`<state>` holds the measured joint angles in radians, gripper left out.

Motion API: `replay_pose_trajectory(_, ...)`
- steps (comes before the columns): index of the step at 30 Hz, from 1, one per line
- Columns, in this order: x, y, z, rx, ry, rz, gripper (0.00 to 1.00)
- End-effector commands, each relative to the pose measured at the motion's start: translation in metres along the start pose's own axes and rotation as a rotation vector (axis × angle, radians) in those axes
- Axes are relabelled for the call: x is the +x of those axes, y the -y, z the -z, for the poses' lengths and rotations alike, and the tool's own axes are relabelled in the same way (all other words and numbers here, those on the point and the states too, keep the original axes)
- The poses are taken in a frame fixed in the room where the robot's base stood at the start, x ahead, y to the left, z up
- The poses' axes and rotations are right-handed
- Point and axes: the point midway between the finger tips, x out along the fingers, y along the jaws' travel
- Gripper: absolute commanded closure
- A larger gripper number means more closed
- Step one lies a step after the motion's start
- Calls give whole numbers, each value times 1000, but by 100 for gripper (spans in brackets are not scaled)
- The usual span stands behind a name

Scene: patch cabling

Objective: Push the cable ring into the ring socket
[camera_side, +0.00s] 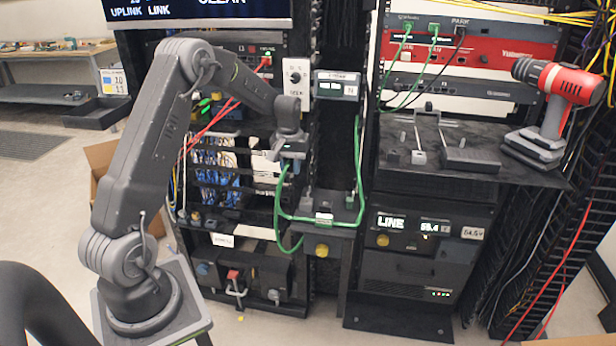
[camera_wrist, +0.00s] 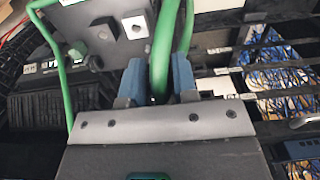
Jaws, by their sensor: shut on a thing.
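My gripper (camera_side: 290,160) hangs in front of the rack in the side view. In the wrist view its two blue fingertips (camera_wrist: 160,85) are shut on a thick green cable (camera_wrist: 162,50), which runs upward out of frame between them. The green cable (camera_side: 280,205) loops below my gripper in the side view and crosses a small dark shelf (camera_side: 345,222). No cable ring can be told apart at the fingers. A grey plate with a white square block with a round hole (camera_wrist: 136,25) lies just beyond the fingers; I cannot tell whether it is the ring socket.
A second thin green cable (camera_wrist: 62,80) runs down the left of the wrist view. Blue cable bundles (camera_side: 215,180) fill the rack left of my gripper. A red drill (camera_side: 570,84) stands on the right shelf. A yellow knob (camera_side: 321,250) sits below the small shelf.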

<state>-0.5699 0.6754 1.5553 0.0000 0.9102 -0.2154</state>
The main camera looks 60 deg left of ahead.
Motion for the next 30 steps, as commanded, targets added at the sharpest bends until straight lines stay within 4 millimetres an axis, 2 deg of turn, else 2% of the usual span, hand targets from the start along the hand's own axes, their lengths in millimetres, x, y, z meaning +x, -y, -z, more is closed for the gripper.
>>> replay_pose_trajectory(3,-4,4,0,1,2,0,96)
replay_pose_trajectory(9,9,-30,4,4,3,1,96)
replay_pose_trajectory(12,13,-41,4,3,1,0,96)
replay_pose_trajectory(23,15,-42,5,0,1,0,96)
replay_pose_trajectory(30,29,-42,4,0,2,1,96)
